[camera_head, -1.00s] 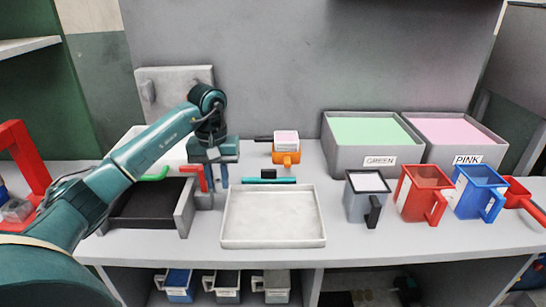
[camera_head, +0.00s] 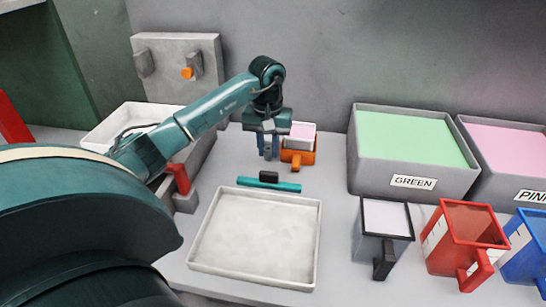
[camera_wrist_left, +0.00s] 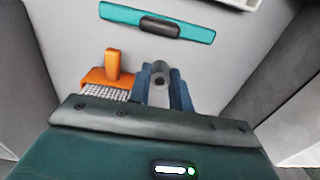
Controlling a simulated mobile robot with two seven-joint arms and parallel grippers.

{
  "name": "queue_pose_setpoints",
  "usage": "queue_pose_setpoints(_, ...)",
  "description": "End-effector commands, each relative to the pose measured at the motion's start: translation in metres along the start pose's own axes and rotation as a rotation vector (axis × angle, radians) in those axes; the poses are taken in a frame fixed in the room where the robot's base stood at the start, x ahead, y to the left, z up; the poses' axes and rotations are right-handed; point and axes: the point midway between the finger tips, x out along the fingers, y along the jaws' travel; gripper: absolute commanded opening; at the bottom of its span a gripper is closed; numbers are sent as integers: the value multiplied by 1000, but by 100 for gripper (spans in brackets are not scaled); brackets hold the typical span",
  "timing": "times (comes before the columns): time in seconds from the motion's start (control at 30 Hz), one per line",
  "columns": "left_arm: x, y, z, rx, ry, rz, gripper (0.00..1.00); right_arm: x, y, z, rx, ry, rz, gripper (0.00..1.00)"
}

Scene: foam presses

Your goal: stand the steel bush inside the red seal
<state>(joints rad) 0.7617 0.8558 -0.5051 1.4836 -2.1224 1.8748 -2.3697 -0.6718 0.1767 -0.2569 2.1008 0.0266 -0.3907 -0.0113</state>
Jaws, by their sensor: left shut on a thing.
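My left gripper (camera_head: 268,154) points down in front of the back wall, just left of the orange holder. In the left wrist view its blue fingers (camera_wrist_left: 163,95) are shut on a grey piece with a dark round hole, which looks like the steel bush (camera_wrist_left: 159,80). The fingers partly hide it. I cannot make out a red seal in either view. My right gripper is not in view.
A teal bar with a black grip (camera_head: 283,186) lies behind an empty white tray (camera_head: 318,235). Foam bins (camera_head: 415,182), a grey jug (camera_head: 383,237) and a red jug (camera_head: 462,240) stand to the right.

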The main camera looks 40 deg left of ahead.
Motion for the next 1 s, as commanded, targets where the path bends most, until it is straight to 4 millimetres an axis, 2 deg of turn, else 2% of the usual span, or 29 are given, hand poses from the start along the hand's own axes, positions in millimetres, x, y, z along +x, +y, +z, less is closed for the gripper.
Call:
queue_pose_setpoints(0.03, 8, 0, 1, -1, -3, -1, 0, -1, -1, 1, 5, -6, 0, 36)
queue_pose_setpoints(0.27, 27, 0, 0, 0, 0, 1, 0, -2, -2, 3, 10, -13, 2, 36)
queue_pose_setpoints(0.47, 54, 0, 0, -1, -1, 1, 0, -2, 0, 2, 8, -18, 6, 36)
queue_pose_setpoints(0.67, 58, 0, 0, 0, 1, 0, 0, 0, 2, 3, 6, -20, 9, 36)
queue_pose_setpoints(0.7, 58, 0, 0, 0, 1, -1, 22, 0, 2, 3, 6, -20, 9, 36)
queue_pose_setpoints(0.93, 58, 0, 0, 0, 1, 0, 41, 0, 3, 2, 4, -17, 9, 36)
queue_pose_setpoints(1.0, 58, 0, 0, 0, 1, 0, 43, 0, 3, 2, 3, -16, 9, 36)
